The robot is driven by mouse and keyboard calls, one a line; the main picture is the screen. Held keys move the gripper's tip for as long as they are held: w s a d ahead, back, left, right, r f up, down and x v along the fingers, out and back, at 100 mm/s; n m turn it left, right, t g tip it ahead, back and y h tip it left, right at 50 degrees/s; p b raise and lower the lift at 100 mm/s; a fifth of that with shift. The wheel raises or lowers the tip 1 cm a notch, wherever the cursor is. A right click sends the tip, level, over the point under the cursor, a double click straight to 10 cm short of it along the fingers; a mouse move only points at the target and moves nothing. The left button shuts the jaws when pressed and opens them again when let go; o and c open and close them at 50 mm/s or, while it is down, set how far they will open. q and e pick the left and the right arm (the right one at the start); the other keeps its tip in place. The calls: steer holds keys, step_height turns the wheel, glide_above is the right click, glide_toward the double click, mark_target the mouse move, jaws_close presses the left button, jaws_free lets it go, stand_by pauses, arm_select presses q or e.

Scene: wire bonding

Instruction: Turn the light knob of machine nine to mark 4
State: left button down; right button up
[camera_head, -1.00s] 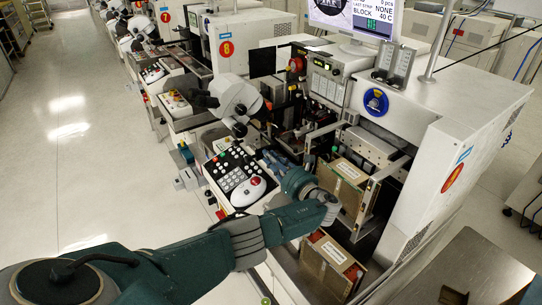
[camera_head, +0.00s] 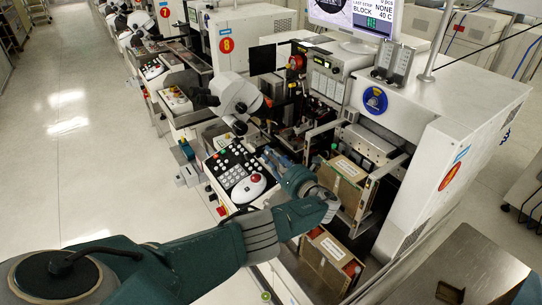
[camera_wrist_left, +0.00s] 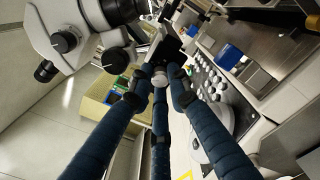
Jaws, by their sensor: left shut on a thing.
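Machine nine (camera_head: 468,130) is the large white machine at the right in the head view, with an orange number sticker on its side. My left gripper (camera_head: 268,156) reaches in over its front, beside the control panel. In the left wrist view, its blue fingers (camera_wrist_left: 160,78) are closed around a small pale grey knob (camera_wrist_left: 158,82) on a dark block. The fingertips cover part of the knob, and I cannot read its marks. In the head view the knob is hidden or too small to tell. My right gripper is out of view.
A white microscope (camera_head: 238,97) stands just behind the gripper, and it is close to the fingers in the left wrist view (camera_wrist_left: 75,30). The button panel (camera_head: 232,170) with a white mouse-like device (camera_head: 248,188) lies beside the gripper. Brown-fronted boxes (camera_head: 342,182) stand on the right.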

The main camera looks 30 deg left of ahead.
arm_select(q)
steer(key=shift+d+f, duration=0.1)
steer(key=shift+f, duration=0.05)
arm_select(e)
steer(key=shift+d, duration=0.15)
arm_select(q)
steer(key=c, duration=1.6)
jaws_free()
steer(key=shift+c, duration=0.2)
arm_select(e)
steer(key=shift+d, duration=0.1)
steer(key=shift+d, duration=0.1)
arm_select(q)
steer(key=v, duration=1.2)
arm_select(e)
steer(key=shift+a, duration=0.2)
